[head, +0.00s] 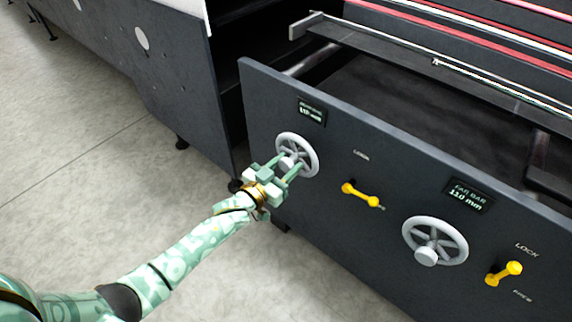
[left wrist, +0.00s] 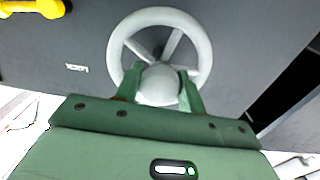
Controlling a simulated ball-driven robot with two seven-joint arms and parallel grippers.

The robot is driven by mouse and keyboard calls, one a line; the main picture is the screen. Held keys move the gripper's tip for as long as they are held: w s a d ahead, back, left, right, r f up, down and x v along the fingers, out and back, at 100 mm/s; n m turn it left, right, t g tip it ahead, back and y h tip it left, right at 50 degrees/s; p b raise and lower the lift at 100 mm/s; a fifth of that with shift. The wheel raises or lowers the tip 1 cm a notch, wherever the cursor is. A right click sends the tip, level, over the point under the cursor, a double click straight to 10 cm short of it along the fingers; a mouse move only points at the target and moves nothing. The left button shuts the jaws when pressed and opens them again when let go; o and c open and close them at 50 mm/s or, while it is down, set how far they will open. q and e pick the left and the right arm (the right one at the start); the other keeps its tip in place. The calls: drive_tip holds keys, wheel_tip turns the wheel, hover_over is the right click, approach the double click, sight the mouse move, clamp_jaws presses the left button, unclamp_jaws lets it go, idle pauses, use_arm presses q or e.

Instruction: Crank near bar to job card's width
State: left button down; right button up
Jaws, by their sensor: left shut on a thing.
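The near bar's crank wheel (head: 297,155) is a light grey spoked handwheel on the dark front panel (head: 370,150). My left gripper (head: 291,168) is at this wheel, its fingers shut on the round knob (head: 286,163). In the left wrist view the wheel (left wrist: 158,17) shows with the knob (left wrist: 158,84) between the two green fingers (left wrist: 158,92). The near display (head: 311,112) above the wheel is lit, but its number is too blurred to read surely. A yellow lock lever (head: 361,195) sits right of the wheel. No job card is recognisable. My right gripper is not in view.
A second wheel (head: 435,241) sits right on the panel, under a far bar display (head: 467,196) reading about 110 mm. Another yellow lever (head: 504,273) is at far right. A dark cabinet (head: 170,80) stands left. The floor (head: 90,130) in front is clear.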

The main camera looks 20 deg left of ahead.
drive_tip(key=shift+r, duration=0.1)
use_arm(q)
drive_tip(key=n+p, duration=0.2)
drive_tip(key=n, duration=0.1)
drive_tip(key=shift+r, duration=0.1)
drive_tip(key=shift+n+p, duration=0.55)
drive_tip(key=shift+n, duration=1.75)
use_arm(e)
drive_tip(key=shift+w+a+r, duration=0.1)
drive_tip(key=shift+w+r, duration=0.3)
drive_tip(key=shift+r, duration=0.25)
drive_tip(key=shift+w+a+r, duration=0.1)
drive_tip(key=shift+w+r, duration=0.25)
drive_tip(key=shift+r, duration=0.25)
use_arm(q)
drive_tip(key=c, duration=0.9)
unclamp_jaws()
drive_tip(key=shift+o, duration=0.2)
drive_tip(key=shift+s, duration=0.1)
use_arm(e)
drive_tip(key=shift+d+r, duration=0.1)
